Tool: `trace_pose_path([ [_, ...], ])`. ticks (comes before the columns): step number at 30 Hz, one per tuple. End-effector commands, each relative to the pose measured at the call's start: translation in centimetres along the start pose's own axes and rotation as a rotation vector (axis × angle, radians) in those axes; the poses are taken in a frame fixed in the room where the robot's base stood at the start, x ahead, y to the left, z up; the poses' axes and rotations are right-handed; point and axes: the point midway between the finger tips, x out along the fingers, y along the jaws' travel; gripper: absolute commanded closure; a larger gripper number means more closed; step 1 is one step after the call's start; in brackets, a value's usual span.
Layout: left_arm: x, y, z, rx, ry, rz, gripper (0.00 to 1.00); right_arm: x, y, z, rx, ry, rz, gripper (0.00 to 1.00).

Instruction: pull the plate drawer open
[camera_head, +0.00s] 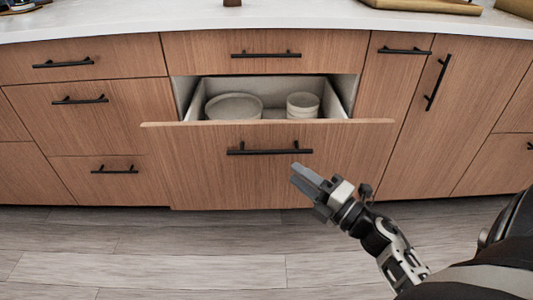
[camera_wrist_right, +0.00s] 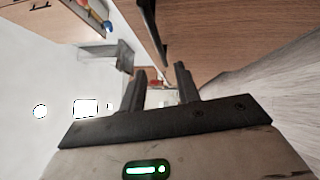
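The plate drawer (camera_head: 190,165) is pulled out part of the way in the head view, with a wooden front and white inner walls. A stack of pale plates (camera_head: 233,107) and a stack of bowls or cups (camera_head: 302,105) sit inside. Its black bar handle (camera_head: 270,151) runs across the front. My right gripper (camera_head: 297,174) is just below and in front of the handle's right end. In the right wrist view the fingers (camera_wrist_right: 160,75) stand apart with nothing seen between them. A dark bar, probably the handle (camera_wrist_right: 151,27), lies beyond the fingertips. My left gripper is out of view.
Closed wooden drawers and doors with black handles (camera_head: 80,99) flank the plate drawer. A closed drawer (camera_head: 320,45) is above it. A white countertop (camera_head: 300,16) runs along the top. The grey plank floor (camera_head: 170,255) in front is clear.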

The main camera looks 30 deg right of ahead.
Motion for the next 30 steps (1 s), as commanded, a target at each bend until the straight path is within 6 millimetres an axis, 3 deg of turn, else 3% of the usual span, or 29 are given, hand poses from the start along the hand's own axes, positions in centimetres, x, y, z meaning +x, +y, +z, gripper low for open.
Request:
trace_pose_path([
  [9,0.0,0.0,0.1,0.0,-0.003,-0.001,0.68,6.9,0.1,0.0,0.001,0.001,0.003,0.68],
  [15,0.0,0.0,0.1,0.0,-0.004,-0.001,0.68,9.5,0.0,0.0,0.002,-0.001,0.001,0.68],
  [27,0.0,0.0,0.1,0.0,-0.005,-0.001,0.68,10.4,0.0,0.0,0.003,-0.001,0.0,0.68],
  [28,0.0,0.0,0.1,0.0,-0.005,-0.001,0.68,10.4,0.0,0.0,0.003,-0.001,0.0,0.7],
  [30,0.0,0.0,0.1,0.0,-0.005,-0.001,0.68,10.4,0.0,0.0,0.003,-0.001,0.0,0.9],
])
